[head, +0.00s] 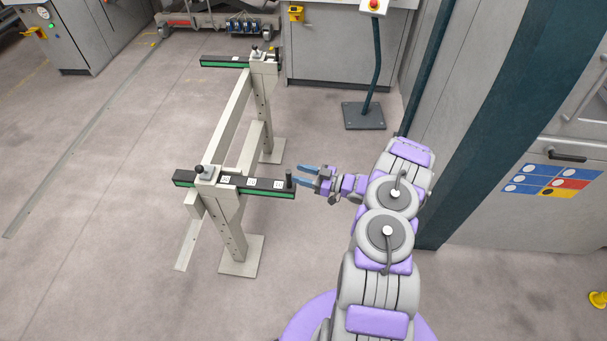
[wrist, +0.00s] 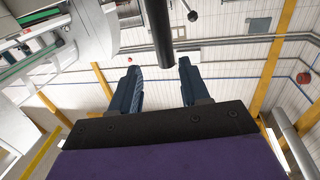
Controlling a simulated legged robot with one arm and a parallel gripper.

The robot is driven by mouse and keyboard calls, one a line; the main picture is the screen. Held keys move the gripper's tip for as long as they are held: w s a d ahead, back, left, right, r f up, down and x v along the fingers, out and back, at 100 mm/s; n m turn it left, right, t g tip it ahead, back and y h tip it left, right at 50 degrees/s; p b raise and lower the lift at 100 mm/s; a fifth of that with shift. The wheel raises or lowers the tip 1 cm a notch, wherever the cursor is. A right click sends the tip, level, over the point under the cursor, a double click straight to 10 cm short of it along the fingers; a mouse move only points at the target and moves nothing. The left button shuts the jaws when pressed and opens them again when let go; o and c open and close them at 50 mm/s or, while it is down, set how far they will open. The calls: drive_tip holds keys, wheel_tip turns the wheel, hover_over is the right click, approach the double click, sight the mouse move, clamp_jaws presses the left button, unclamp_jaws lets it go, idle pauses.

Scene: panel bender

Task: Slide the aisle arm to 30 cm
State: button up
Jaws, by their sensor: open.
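A beige stand (head: 232,228) carries two black arms with green sides. The near arm (head: 262,190), which I take for the aisle arm, has several small white labels on top. A dark upright post (head: 290,178) stands at its right end. A clamp knob (head: 206,171) sits on top of this arm where it crosses the stand. The far arm (head: 225,62) lies at the back. My gripper (head: 300,177) is open just right of the post. In the wrist view, a dark cylinder (wrist: 158,30), likely the post, appears ahead of the open fingers (wrist: 157,80); nothing is gripped.
A pedestal (head: 375,60) with a red button stands on a dark base plate at the back. A large machine frame (head: 490,110) rises on the right. A grey cabinet (head: 80,35) is at the back left. The floor left of the stand is mostly clear.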

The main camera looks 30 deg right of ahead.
drive_tip(key=p+v, duration=0.3)
drive_tip(key=v, duration=1.4)
drive_tip(key=shift+d+p, duration=0.2)
drive_tip(key=shift+p, duration=0.1)
drive_tip(key=shift+o, duration=0.2)
drive_tip(key=shift+s, duration=0.1)
